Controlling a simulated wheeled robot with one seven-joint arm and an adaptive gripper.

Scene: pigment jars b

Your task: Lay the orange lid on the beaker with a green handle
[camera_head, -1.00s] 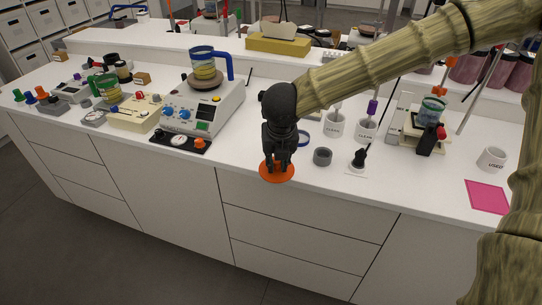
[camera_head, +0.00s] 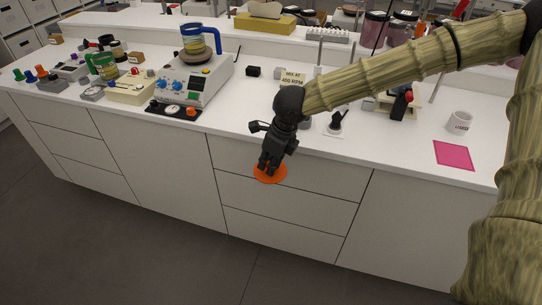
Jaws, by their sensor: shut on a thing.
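My gripper (camera_head: 267,166) is shut on the orange lid (camera_head: 270,175). It points down and holds the lid flat, in front of the counter's front edge as seen from the head camera. The beaker with a green handle (camera_head: 106,71) stands far to the left on the white counter. It looks upright and open at the top, with yellow contents. A wide gap lies between it and my gripper. The gripper's fingers hide part of the lid.
A beaker with a blue handle (camera_head: 193,44) stands on the hotplate (camera_head: 197,81). A cream box (camera_head: 131,90) and a dark panel with knobs (camera_head: 173,109) are near the green-handled beaker. A white cup (camera_head: 459,122) and pink mat (camera_head: 454,156) are at right.

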